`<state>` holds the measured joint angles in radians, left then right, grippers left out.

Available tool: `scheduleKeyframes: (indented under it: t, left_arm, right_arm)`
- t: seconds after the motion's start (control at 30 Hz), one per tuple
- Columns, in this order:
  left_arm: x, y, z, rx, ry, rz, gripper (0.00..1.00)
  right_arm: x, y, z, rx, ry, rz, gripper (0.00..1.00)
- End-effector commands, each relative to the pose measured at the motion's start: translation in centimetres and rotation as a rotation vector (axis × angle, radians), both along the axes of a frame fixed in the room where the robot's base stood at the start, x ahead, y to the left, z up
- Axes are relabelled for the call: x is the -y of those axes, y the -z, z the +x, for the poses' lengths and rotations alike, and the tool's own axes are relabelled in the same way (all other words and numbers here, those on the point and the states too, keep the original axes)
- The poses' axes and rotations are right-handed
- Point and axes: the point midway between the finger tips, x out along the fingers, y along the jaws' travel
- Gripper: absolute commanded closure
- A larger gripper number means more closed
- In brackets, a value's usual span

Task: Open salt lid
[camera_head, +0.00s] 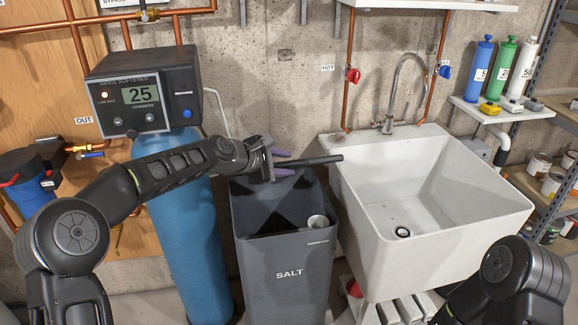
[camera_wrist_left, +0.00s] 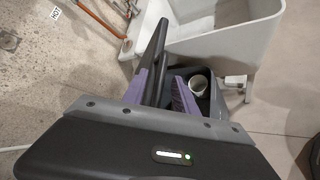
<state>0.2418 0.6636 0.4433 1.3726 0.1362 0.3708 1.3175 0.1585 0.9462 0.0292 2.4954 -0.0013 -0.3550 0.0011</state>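The dark grey salt bin (camera_head: 290,275) stands on the floor between the blue softener tank and the sink, its top uncovered. Inside is a pale cup (camera_head: 317,222), which also shows in the left wrist view (camera_wrist_left: 197,84). A thin dark bar (camera_head: 318,160), apparently the lid seen edge-on, is above the bin's back. My left gripper (camera_head: 283,163) is at the bar's left end. In the left wrist view its purple fingers (camera_wrist_left: 161,92) are apart, with the bar (camera_wrist_left: 158,50) between them, nearer the left finger; contact is unclear. My right gripper is out of view.
The white sink (camera_head: 430,220) stands close to the bin's right. The blue softener tank (camera_head: 190,230) is close on its left, under the control head (camera_head: 145,95). Copper pipes run along the wall behind. Shelves with bottles and cans are at the far right.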

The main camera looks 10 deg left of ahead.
Motion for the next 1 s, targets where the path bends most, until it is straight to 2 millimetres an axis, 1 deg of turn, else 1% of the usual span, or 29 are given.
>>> scheduleKeyframes:
  t: [0.03,0.1,0.3,0.43,0.67,0.77,0.83,0.9,0.97,1.0]
  left_arm:
    - [-0.6,-0.3,-0.5,0.003,-0.002,0.001,0.66]
    - [-1.3,-0.9,-1.4,0.001,-0.002,0.001,0.66]
    - [-2.6,-2.4,-3.3,0.001,-0.001,0.000,0.66]
    - [-2.9,-2.8,-3.8,0.000,0.000,0.000,0.66]
    - [-2.9,-2.8,-3.8,-0.001,0.001,0.000,0.67]
    - [-2.8,-2.7,-3.8,-0.001,0.001,0.000,0.75]
    - [-2.9,-2.7,-3.8,0.008,-0.001,0.002,0.80]
    - [-3.4,-2.9,-3.9,0.024,-0.009,0.012,0.86]
    - [-3.9,-2.4,-4.5,0.025,-0.014,0.028,0.91]
    - [-4.2,-1.6,-5.2,0.018,-0.018,0.039,0.94]
  right_arm:
    - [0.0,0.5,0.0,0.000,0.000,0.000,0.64]
    - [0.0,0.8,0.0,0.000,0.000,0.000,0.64]
    - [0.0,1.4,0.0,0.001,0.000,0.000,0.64]
    - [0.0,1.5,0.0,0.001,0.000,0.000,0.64]
    - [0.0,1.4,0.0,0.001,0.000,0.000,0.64]
    - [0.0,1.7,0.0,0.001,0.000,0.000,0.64]
    - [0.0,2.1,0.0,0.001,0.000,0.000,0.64]
    - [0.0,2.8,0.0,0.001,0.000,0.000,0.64]
    - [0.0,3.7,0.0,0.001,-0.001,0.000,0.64]
    - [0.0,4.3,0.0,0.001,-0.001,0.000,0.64]
